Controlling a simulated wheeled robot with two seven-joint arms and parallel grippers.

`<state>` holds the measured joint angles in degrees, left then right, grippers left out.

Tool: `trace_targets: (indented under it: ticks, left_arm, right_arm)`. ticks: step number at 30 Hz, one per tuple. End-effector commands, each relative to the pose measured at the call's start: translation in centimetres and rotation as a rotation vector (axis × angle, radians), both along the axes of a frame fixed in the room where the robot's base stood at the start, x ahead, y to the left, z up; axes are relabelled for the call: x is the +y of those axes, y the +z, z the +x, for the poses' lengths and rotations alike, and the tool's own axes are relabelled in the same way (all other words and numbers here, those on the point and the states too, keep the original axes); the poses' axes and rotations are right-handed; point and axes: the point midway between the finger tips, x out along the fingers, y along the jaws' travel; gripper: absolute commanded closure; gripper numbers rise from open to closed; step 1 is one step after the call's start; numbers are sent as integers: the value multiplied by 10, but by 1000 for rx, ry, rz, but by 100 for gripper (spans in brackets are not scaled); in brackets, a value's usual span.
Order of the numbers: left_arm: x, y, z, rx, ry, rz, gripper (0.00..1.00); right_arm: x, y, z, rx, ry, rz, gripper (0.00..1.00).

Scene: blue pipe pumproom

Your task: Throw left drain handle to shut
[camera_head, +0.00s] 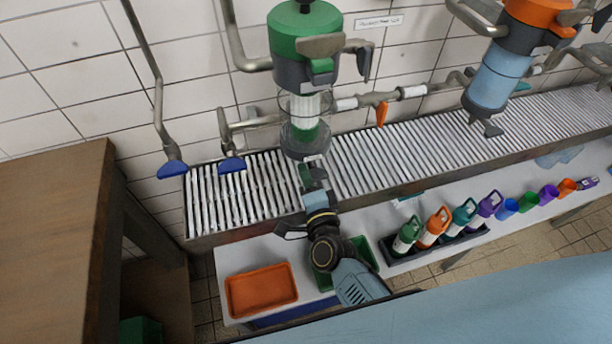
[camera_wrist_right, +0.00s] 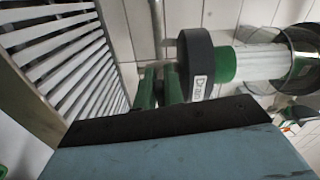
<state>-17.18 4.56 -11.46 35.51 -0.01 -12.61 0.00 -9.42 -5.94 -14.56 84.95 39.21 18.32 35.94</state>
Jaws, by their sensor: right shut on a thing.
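The left filter unit (camera_head: 305,45) has a green top and a clear bowl (camera_head: 305,135) with a green and white insert. Below the bowl is a small drain fitting (camera_head: 314,160); in the right wrist view its dark cap (camera_wrist_right: 195,68) carries a "Drain" label. The green left drain handle (camera_head: 304,173) hangs beside this fitting, and green bars also show by the cap in the wrist view (camera_wrist_right: 160,86). My right gripper (camera_head: 311,182) is shut on the handle, partly hiding it. My left gripper is out of view.
A slatted metal drain channel (camera_head: 390,160) runs along the tiled wall. Two blue-handled valves (camera_head: 173,169) (camera_head: 231,164) and an orange lever (camera_head: 382,113) are nearby. An orange tray (camera_head: 262,290), a green tray (camera_head: 362,250) and several bottles (camera_head: 437,227) stand on the bench.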

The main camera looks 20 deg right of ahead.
Motion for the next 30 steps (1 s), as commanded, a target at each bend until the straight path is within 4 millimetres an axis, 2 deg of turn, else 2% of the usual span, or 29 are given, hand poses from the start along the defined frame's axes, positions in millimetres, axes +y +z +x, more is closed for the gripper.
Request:
trace_targets:
  ticks: [10,27,28,30]
  left_arm:
    - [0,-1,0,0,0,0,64]
    - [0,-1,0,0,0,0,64]
    - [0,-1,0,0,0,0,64]
    - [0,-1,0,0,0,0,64]
  right_arm:
    - [0,3,0,5,0,148,100]
    - [0,4,0,5,0,178,100]
    - [0,4,0,5,0,178,86]
    - [0,4,0,5,0,177,76]
